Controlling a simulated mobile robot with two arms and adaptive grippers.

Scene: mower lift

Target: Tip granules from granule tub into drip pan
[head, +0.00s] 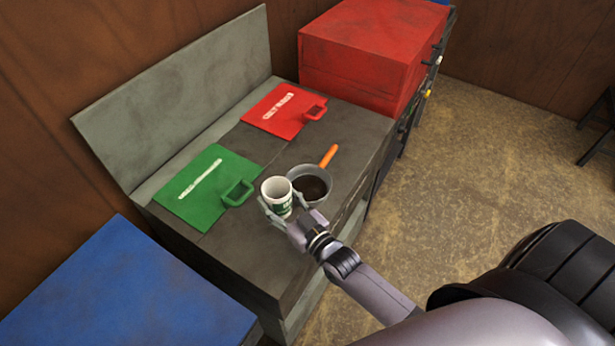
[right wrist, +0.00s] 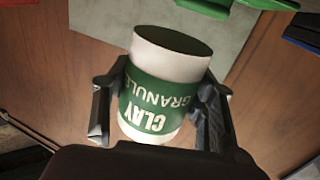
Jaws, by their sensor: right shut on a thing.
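The granule tub (head: 277,189) is white with a green label and looks about upright in the head view, mouth up. My right gripper (head: 286,212) is shut on its sides. In the right wrist view the tub (right wrist: 158,90) sits between the two fingers, its "CLAY GRANULES" lettering upside down. The inside I can see is pale; how much it holds I cannot tell. The drip pan (head: 327,173) is a round grey pan with an orange handle and a dark inside, just right of the tub, which overlaps its left edge in the picture. My left gripper is out of view.
A green sheet with a handle (head: 207,185) and a red one (head: 282,111) lie on the dark bench (head: 250,245). A red cabinet (head: 362,52) stands at the bench's far end. A blue surface (head: 125,290) is at lower left. The bench's near-left part is clear.

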